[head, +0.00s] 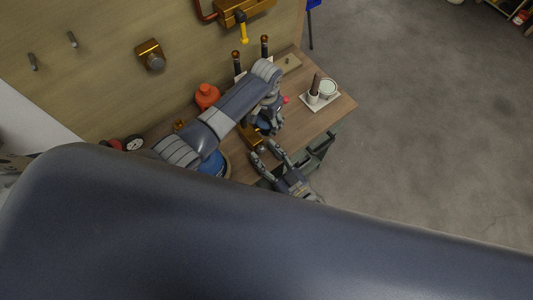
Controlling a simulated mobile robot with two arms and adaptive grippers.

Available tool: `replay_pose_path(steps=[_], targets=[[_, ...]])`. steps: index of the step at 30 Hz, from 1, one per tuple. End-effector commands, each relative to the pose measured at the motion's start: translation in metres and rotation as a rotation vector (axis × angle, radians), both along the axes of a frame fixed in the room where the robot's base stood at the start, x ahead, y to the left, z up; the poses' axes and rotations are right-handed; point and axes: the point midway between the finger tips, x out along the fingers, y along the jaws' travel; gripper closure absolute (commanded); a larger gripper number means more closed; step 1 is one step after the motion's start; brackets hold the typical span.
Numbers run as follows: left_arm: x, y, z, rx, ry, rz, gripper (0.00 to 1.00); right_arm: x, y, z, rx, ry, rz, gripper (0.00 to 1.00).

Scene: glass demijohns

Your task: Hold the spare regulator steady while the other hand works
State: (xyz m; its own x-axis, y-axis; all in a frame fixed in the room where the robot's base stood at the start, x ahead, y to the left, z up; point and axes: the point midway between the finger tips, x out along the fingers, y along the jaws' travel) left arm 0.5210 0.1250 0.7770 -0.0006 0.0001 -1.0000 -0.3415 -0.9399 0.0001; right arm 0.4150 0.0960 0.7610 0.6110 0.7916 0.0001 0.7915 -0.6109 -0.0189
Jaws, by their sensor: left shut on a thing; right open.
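My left gripper (268,124) is over the wooden bench, its fingers pointing down. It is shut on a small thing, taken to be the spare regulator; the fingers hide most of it. A brass-coloured piece (250,136) shows just below and left of these fingers; I cannot tell whether it is part of the held thing. My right gripper (265,152) is open near the bench's front edge, just below the left one. Its fingers are spread beside the lower end of the brass-coloured piece; contact cannot be told.
The bench (335,112) also bears an orange-red bottle (207,96), a white tray (320,105) with a cup and a dark upright thing, and a round gauge (134,143). A wooden panel (100,90) stands behind. My arm hides much of the bench.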

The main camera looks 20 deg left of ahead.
Motion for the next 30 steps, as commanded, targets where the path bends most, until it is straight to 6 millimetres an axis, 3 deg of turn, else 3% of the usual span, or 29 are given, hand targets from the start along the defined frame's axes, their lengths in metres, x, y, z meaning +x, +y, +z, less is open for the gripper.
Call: replay_pose_path(steps=[1, 7, 20, 30], targets=[[0.0005, -0.0001, 0.0004, 0.000, -0.001, 0.000, 0.87, -0.0001, -0.0001, 0.0000, 0.000, 0.000, 0.000, 0.53], [0.0005, -0.0002, 0.0004, 0.000, -0.001, 0.000, 0.87, -0.0002, -0.0002, -0.0001, 0.000, 0.000, 0.000, 0.97], [0.0003, -0.0002, 0.0004, 0.000, -0.001, 0.001, 0.87, -0.0006, -0.0003, -0.0004, 0.036, 0.048, 0.002, 0.97], [0.0003, -0.0002, 0.0004, 0.000, -0.001, 0.001, 0.87, -0.0005, -0.0008, -0.0009, 0.182, 0.239, 0.001, 0.97]])
